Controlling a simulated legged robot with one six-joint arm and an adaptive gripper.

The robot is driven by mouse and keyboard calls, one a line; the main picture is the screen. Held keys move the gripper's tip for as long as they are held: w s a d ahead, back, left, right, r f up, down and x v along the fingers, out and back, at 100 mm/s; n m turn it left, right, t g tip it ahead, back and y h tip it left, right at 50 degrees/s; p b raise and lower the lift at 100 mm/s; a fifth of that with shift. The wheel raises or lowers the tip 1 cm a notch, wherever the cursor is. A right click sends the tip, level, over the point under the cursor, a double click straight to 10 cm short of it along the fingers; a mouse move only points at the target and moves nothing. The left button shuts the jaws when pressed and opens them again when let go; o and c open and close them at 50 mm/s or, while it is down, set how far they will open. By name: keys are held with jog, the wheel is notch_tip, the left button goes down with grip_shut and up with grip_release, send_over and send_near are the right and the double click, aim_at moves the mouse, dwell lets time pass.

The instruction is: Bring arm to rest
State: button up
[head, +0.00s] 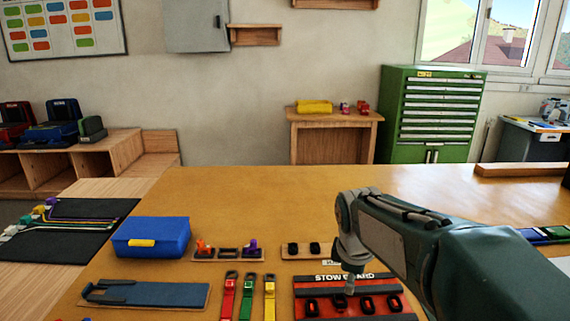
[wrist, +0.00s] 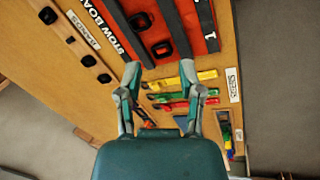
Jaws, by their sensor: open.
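My arm reaches in from the right of the head view, over the wooden table (head: 235,200). My gripper (wrist: 160,76) shows in the wrist view with its two fingers apart and nothing between them. In the head view only a small part of it shows below the wrist, in front of the stow board (head: 306,285). The red and black stow board also shows in the wrist view (wrist: 192,22), beyond the fingertips. Red, green and yellow straps (head: 246,297) lie left of the board; they appear near the right finger in the wrist view.
A blue box (head: 151,237) with a yellow latch stands at the left of the table. A blue pad (head: 165,294) lies in front of it. Small holders (head: 228,254) stand behind the straps. The table's far middle is clear. A green cabinet (head: 430,110) stands behind.

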jog(key=s+m+t+y, duration=0.1)
jog(key=s+m+t, duration=0.2)
jog(key=s+m, duration=1)
jog(key=s, duration=0.6)
jog(key=shift+s+d+r, duration=0.35)
jog(key=shift+s+r, duration=0.05)
dwell(0.4)
jog(key=o, duration=0.4)
jog(key=shift+c, duration=0.2)
jog(key=shift+o, duration=0.8)
jog(key=shift+w+r, duration=0.1)
jog(key=shift+w, duration=0.25)
jog(key=g, duration=0.2)
send_over(340, 299)
jog(key=s, duration=0.3)
notch_tip(340, 299, down, 8)
jog(key=r, duration=0.1)
jog(key=x, duration=1)
jog(key=shift+s+f, duration=0.2)
jog(key=shift+f, duration=0.15)
